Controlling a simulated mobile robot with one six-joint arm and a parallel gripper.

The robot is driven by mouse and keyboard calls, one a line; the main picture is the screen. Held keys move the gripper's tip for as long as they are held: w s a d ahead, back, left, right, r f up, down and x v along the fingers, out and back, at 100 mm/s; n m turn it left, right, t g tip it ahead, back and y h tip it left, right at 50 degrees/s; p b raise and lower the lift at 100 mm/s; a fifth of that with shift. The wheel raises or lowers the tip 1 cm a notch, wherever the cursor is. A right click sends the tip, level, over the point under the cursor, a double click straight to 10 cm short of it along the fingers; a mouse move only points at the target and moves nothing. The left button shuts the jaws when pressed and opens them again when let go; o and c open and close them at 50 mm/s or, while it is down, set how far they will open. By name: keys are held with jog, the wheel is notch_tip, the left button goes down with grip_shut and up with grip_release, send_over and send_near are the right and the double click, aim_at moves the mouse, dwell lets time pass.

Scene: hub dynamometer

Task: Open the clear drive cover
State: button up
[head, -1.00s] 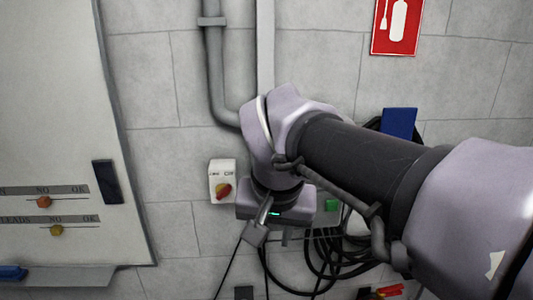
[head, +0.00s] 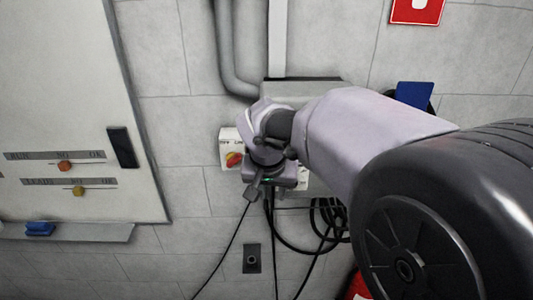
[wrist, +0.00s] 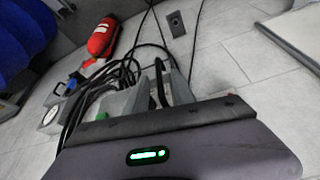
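I cannot make out a clear drive cover in either view. My gripper (head: 262,190) shows small in the head view, at the end of my arm and in front of the wall, just right of and below a switch box. In the wrist view its dark-edged body with a green light (wrist: 148,155) fills the bottom. Grey block-like parts (wrist: 128,100) stick out beyond that edge, with cables behind them. I cannot tell whether the fingers are open or shut. My arm hides much of the middle and right of the head view.
A switch box with a red and yellow knob (head: 234,160) is on the wall. A whiteboard with sliders (head: 62,120) hangs at left. Black cables (head: 325,215) hang below my gripper, near a wall socket (head: 252,258). The wrist view shows a red extinguisher (wrist: 103,37).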

jog(key=shift+x, duration=1.1)
grip_shut()
dwell(0.6)
